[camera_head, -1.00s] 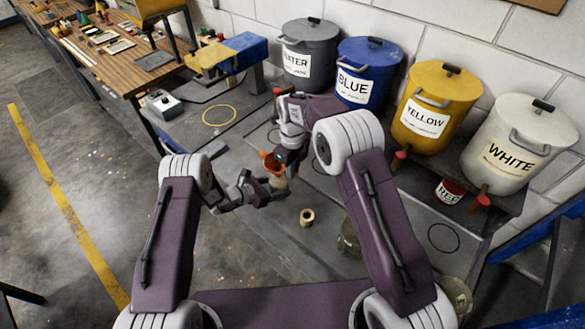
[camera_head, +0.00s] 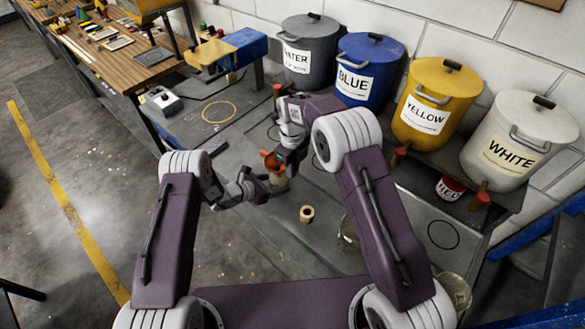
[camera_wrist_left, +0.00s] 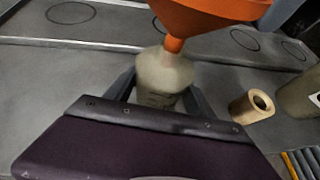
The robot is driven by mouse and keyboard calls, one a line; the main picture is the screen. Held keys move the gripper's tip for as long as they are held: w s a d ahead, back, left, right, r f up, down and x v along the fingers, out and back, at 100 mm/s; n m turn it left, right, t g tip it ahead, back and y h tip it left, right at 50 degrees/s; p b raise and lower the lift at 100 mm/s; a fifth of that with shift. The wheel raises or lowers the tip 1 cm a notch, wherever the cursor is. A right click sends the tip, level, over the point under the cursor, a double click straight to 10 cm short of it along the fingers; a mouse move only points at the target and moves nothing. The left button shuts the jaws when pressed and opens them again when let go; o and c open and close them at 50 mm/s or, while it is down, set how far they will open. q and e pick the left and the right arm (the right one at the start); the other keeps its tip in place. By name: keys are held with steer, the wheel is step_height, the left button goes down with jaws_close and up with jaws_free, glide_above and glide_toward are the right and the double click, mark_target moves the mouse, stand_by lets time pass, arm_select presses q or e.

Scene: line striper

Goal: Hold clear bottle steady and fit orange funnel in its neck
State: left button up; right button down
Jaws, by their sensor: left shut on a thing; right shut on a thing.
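The clear bottle (camera_wrist_left: 162,82) stands upright between the fingers of my left gripper (camera_wrist_left: 158,100), which is shut on it. In the head view the bottle (camera_head: 279,180) is small and partly hidden by my grippers. The orange funnel (camera_wrist_left: 203,14) is above the bottle in the left wrist view, with its spout (camera_wrist_left: 173,45) at the bottle's neck. Whether the spout is inside the neck or just in front of it I cannot tell. In the head view my right gripper (camera_head: 279,158) is shut on the funnel (camera_head: 270,160).
Large labelled paint pots, such as the yellow one (camera_head: 435,108), line the wall behind. Bench to the left, near a yellow circle (camera_head: 218,112), is free.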

steer(key=shift+f, duration=0.8)
steer(key=c, duration=1.3)
jaws_free()
steer(key=shift+c, duration=0.2)
steer(key=shift+o, duration=0.2)
steer(key=shift+r, duration=4)
arm_select(q)
steer(key=o, duration=1.1)
steer(key=shift+c, duration=0.2)
